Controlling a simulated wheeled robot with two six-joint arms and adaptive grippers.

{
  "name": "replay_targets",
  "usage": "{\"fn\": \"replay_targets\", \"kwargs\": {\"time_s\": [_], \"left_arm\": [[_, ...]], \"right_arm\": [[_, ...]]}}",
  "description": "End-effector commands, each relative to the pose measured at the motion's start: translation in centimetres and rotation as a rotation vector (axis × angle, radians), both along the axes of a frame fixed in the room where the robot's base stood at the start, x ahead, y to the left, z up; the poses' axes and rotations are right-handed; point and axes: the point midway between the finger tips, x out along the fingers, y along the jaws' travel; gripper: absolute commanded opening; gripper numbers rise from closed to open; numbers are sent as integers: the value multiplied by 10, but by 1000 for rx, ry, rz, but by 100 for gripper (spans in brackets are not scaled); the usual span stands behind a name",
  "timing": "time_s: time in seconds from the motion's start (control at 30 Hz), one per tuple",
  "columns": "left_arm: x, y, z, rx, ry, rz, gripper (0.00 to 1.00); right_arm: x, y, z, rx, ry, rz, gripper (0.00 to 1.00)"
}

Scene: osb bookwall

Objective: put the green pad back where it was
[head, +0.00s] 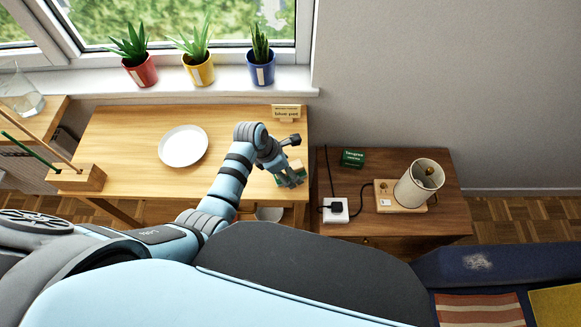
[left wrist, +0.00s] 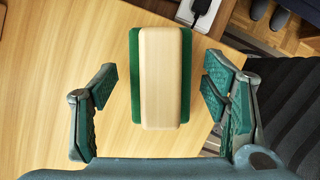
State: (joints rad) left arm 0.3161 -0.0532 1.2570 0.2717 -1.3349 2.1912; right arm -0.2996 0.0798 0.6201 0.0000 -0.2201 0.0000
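In the left wrist view a pale wooden block (left wrist: 162,75) lies on a green pad (left wrist: 135,75), whose green edges show along both long sides. They are on the light wooden table near its right edge. In the head view they are mostly hidden behind my left gripper (head: 290,178). In the left wrist view my left gripper (left wrist: 160,88) is open, with one finger on each side of the block and pad and a gap on both sides. Nothing is held. My right gripper is not in view.
A white plate (head: 183,146) lies on the table (head: 120,125). A small sign (head: 286,113) stands behind the gripper. On the right, a brown cabinet (head: 440,209) holds a green box (head: 353,158), a white socket (head: 335,210) and a lamp (head: 419,184). Potted plants line the windowsill.

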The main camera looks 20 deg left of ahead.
Motion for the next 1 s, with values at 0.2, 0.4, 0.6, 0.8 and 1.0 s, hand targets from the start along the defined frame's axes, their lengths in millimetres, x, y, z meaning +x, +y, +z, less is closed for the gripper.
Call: {"fn": "replay_targets", "kwargs": {"time_s": [0.2,0.4,0.6,0.8,1.0], "left_arm": [[0,0,0,0,0,0,69],[-3,5,18,0,-2,1,69],[-15,22,68,2,-4,1,69],[-24,35,105,0,-3,0,69],[-28,38,112,0,2,1,69]], "right_arm": [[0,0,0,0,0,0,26],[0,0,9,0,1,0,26],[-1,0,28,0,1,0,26],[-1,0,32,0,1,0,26],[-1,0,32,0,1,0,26]]}}
